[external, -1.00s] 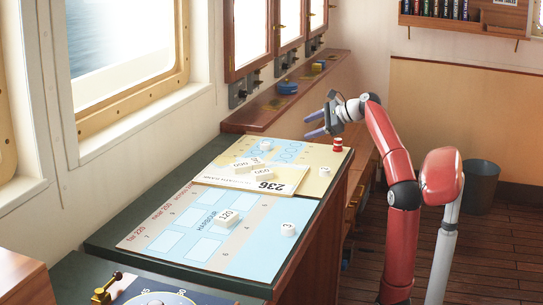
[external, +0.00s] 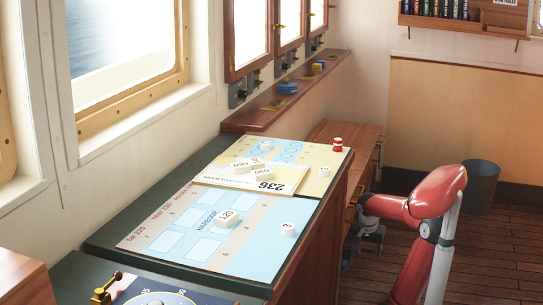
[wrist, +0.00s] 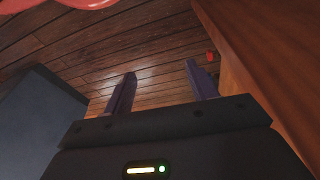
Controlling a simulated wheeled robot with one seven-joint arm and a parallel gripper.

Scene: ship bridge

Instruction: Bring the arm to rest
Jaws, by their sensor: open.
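My gripper (wrist: 160,88) shows in the wrist view with its two purple fingers apart and nothing between them. Beyond the fingers is the dark plank floor. In the external view my red arm is folded low at the right, with my gripper (external: 371,245) beside the right side of the chart table (external: 120,240), below its top. The fingertips are too small and dark there to make out clearly.
A wooden cabinet (external: 345,135) stands behind the arm. A grey bin (external: 481,187) stands on the floor, which is open at the right.

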